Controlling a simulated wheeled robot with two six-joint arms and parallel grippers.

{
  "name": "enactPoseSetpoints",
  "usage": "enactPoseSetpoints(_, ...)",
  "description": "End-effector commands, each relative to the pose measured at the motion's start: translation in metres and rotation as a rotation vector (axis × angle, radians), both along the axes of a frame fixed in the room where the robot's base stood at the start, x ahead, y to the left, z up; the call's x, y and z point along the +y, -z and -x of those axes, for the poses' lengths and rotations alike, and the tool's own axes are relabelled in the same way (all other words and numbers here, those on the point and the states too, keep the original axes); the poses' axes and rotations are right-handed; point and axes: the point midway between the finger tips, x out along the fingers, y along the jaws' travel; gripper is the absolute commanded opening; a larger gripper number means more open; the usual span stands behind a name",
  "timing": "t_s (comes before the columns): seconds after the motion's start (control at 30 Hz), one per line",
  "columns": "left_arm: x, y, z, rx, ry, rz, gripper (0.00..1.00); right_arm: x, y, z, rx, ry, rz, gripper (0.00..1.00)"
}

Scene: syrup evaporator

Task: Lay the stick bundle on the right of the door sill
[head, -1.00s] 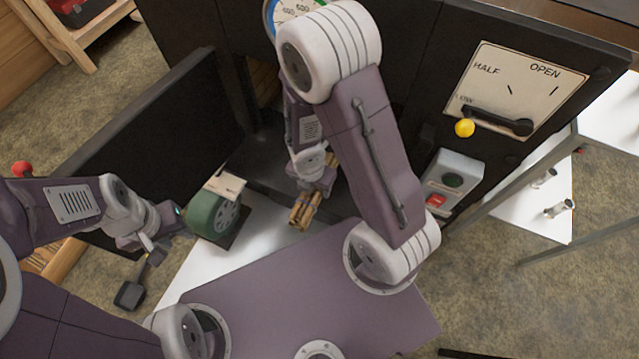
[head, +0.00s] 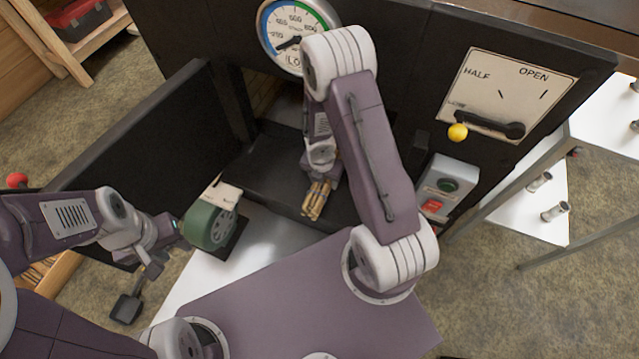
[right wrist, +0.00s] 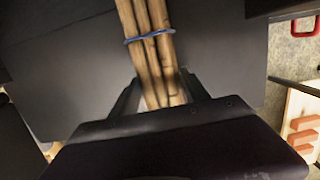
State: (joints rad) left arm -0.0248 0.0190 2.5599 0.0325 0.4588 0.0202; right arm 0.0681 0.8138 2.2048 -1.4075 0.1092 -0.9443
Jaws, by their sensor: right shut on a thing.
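The stick bundle (head: 317,200) is a few light brown sticks; in the right wrist view the bundle (right wrist: 148,50) has a blue tie around it. My right gripper (head: 322,180) is shut on it, and in the right wrist view the jaws (right wrist: 160,98) sit on both sides of the sticks. The bundle is at the right part of the dark door sill (head: 265,175), in front of the opening. I cannot tell whether it touches the sill. My left gripper (head: 165,245) is at the left, near the open black door (head: 130,150); its jaws are too small to read.
A dial gauge (head: 290,35) is above the opening.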

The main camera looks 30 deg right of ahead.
Motion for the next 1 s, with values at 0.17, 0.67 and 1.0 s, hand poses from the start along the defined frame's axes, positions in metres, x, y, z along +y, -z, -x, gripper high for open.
enactPoseSetpoints(0.17,0.0,0.0,0.0,0.0,0.0,0.0,0.36,-0.005,0.006,-0.004,0.0,-0.001,0.0,0.07)
enactPoseSetpoints(0.67,0.0,0.0,0.0,0.0,0.0,0.0,0.36,-0.005,0.006,-0.005,-0.001,0.0,-0.001,0.79)
enactPoseSetpoints(1.0,0.0,-0.034,0.0,0.0,0.0,0.0,0.36,-0.002,-0.035,-0.002,-0.001,-0.001,-0.001,0.79)
